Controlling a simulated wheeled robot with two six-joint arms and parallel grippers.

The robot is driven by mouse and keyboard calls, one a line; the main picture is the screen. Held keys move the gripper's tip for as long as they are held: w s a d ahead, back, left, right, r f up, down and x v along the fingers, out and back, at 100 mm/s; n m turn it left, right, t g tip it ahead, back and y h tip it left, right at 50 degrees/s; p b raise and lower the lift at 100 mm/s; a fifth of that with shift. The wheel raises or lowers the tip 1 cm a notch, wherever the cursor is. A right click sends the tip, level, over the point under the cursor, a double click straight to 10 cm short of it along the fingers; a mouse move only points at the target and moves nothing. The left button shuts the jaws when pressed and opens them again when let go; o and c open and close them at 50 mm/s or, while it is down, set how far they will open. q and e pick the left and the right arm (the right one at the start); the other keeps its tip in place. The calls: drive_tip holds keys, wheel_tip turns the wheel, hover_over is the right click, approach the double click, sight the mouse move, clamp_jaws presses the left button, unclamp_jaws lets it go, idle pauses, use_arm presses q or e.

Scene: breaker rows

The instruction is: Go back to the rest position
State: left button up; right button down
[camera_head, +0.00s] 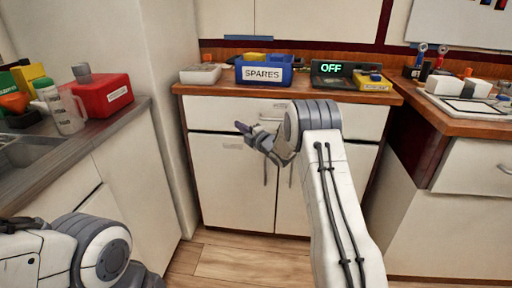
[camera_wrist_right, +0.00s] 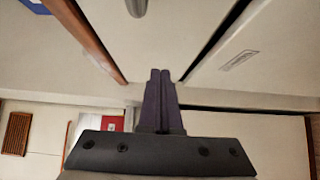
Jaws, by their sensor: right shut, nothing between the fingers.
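My right arm reaches up in the middle of the head view, and its gripper (camera_head: 241,127) points left in front of the white cabinet (camera_head: 232,170). In the right wrist view the two dark fingers of the right gripper (camera_wrist_right: 161,75) lie together, shut with nothing between them. My left arm shows only in part at the lower left of the head view; its gripper is out of the picture.
A wooden counter (camera_head: 292,93) behind my right arm bears a blue SPARES bin (camera_head: 264,74), a dark panel reading OFF (camera_head: 331,69) and a yellow device (camera_head: 371,82). A red box (camera_head: 104,95) and a bottle (camera_head: 65,112) stand on the left counter. The floor (camera_head: 245,262) ahead is clear.

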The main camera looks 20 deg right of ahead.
drive_tip(key=p+v, duration=0.2)
drive_tip(key=v, duration=0.8)
drive_tip(key=a+m+g+h, duration=0.1)
drive_tip(key=a+m+g, duration=0.2)
drive_tip(key=a, duration=0.6)
drive_tip(key=s+a+m+g+h, duration=0.1)
drive_tip(key=s+a+m+g, duration=0.4)
drive_tip(key=s+a, duration=0.6)
drive_tip(key=s+a+f+m+g, duration=0.1)
drive_tip(key=s+a+m+g, duration=0.15)
drive_tip(key=s, duration=0.85)
drive_tip(key=s+a+m+g+h, duration=0.1)
drive_tip(key=s+g, duration=0.3)
drive_tip(key=s, duration=0.7)
drive_tip(key=s+a+f+m+g, duration=0.1)
drive_tip(key=s+a+m+g, duration=0.15)
drive_tip(key=s, duration=0.95)
wheel_tip(320, 180, up, 29)
drive_tip(key=p, duration=2.8)
drive_tip(key=shift+d+f+h, duration=0.2)
drive_tip(key=shift+d+h, duration=0.05)
drive_tip(key=shift+h, duration=0.05)
drive_tip(key=shift+s, duration=0.1)
